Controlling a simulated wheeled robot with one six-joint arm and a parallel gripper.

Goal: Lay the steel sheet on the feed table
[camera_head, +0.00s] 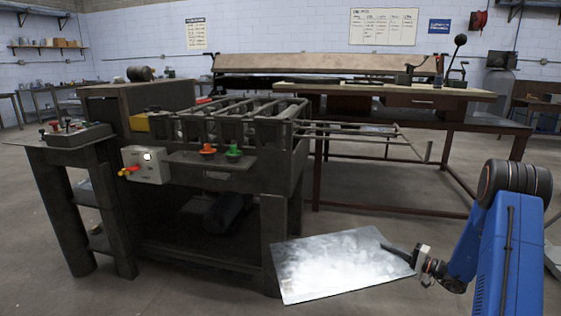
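The steel sheet (335,265) is a shiny, flat, roughly rectangular plate low in front of the machine's right leg. My gripper (403,254) is at the sheet's right edge, with a dark finger lying over its top face. It appears shut on that edge; the lower finger is hidden. The sheet looks near level, and I cannot tell whether it is clear of the floor. The forming machine (225,150) stands at centre left with bars across its top. An open rod frame (375,140), perhaps the feed table, juts out from its right side.
A workbench (410,93) with red-brown legs and a long folding machine (320,63) stand behind the rod frame. A control box (145,165) with a red and yellow knob is on the machine's front. The floor at front left is clear.

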